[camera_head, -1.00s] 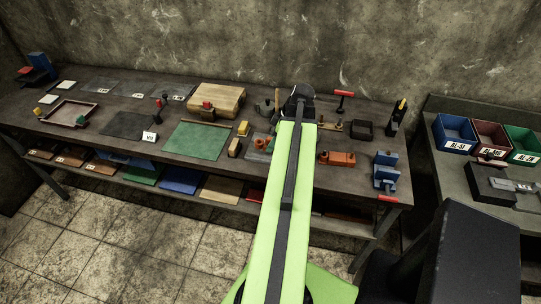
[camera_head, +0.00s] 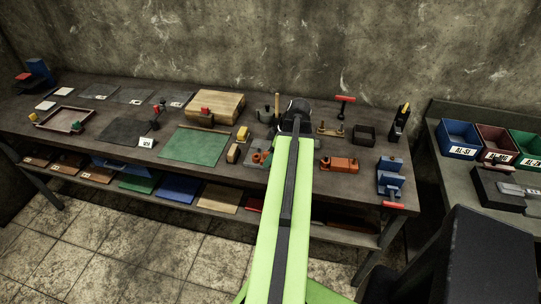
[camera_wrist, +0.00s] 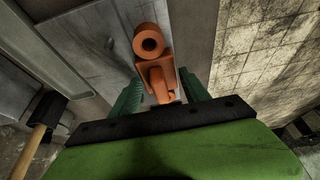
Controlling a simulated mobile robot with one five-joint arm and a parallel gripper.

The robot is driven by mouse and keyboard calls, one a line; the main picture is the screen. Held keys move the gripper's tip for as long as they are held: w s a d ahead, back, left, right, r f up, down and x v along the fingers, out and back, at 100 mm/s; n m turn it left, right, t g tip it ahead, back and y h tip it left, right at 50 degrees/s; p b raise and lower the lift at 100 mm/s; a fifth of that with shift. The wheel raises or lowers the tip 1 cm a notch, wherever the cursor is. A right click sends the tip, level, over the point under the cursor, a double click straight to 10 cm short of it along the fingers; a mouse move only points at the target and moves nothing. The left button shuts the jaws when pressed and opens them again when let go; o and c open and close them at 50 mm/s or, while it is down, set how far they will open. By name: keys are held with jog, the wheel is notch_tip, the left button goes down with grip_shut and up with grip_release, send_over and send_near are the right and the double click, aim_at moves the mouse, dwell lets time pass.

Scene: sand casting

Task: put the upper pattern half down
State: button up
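The upper pattern half, an orange piece with a round hollow boss (camera_wrist: 149,42), fills the middle of the wrist view. My gripper (camera_wrist: 161,86) has its green fingers on both sides of the narrower orange part and appears closed on it. A grey flat surface lies beneath; whether the piece touches it I cannot tell. In the head view small orange and green parts, seemingly the same piece (camera_head: 257,157) and my fingers, show just left of my arm over a grey plate. Another orange block (camera_head: 339,164) lies on the bench to the right of my arm.
A green mat (camera_head: 194,146), a wooden block (camera_head: 215,106) and small yellow blocks (camera_head: 242,134) lie to the left. A blue vise-like fixture (camera_head: 390,178) stands at the right front edge. A wooden-handled tool (camera_wrist: 43,126) is at the wrist view's left.

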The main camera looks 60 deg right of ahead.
jog(key=shift+o, duration=1)
jog(key=shift+r, duration=0.15)
jog(key=shift+r+p, duration=0.3)
jog(key=shift+p, duration=0.1)
jog(key=p+v, duration=1)
jog(key=v, duration=0.1)
jog(key=shift+r+p, duration=0.25)
jog(key=shift+p, duration=0.05)
jog(key=shift+s, duration=0.15)
